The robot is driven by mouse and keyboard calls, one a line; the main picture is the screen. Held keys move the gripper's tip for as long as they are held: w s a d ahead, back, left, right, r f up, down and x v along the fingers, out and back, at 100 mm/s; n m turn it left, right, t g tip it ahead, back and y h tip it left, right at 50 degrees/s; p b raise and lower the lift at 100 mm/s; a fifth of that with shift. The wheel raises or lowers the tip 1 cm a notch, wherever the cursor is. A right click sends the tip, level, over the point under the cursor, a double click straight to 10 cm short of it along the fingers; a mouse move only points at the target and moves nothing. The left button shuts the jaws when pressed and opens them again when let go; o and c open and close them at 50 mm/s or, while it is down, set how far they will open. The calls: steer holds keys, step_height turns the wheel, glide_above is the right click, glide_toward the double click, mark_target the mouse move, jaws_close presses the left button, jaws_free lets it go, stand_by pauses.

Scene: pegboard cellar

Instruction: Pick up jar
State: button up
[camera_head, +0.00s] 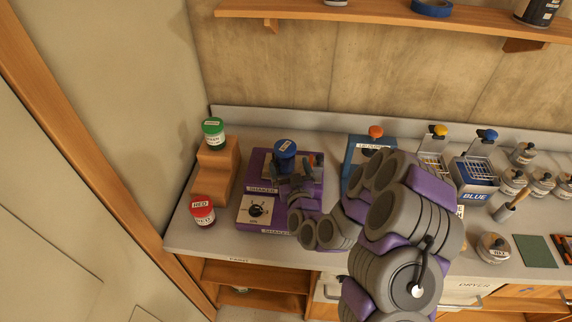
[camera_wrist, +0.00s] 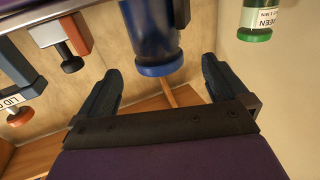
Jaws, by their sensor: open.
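A blue-lidded jar (camera_head: 285,148) stands in the purple shaker (camera_head: 257,165) on the counter. In the wrist view, which looks upside down, the blue jar (camera_wrist: 150,35) fills the top centre, with its lid toward my gripper. My gripper (camera_head: 294,176) is at the shaker, close to the jar. In the wrist view its two dark fingers (camera_wrist: 161,74) are spread, with the lid between and just beyond their tips; I see no contact. A green-lidded jar (camera_head: 213,133) stands on a wooden step block, and a red-lidded jar (camera_head: 202,210) stands in front of it.
The wooden step block (camera_head: 213,170) is left of the shaker. A blue device with an orange knob (camera_head: 376,132), a blue-labelled box (camera_head: 475,178) and several small jars stand to the right. A wooden shelf (camera_head: 390,14) runs above. The counter's front left (camera_head: 190,240) is clear.

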mark_target(286, 157)
steer(key=shift+w+a+f+b, duration=0.15)
steer(key=shift+a+f+b, duration=0.05)
steer(key=shift+b, duration=0.15)
steer(key=shift+b+x, duration=0.55)
steer(key=shift+x, duration=0.55)
steer(key=shift+w+a+r, duration=0.1)
steer(key=shift+w+r, duration=0.15)
steer(key=shift+w, duration=0.25)
steer(key=x, duration=0.1)
steer(key=b+x, duration=0.1)
steer(key=x, duration=0.1)
steer(key=shift+d, duration=0.3)
steer(key=shift+w+a, duration=0.3)
steer(key=shift+w, duration=0.3)
steer(key=shift+c, duration=0.4)
steer(key=c, duration=1.3)
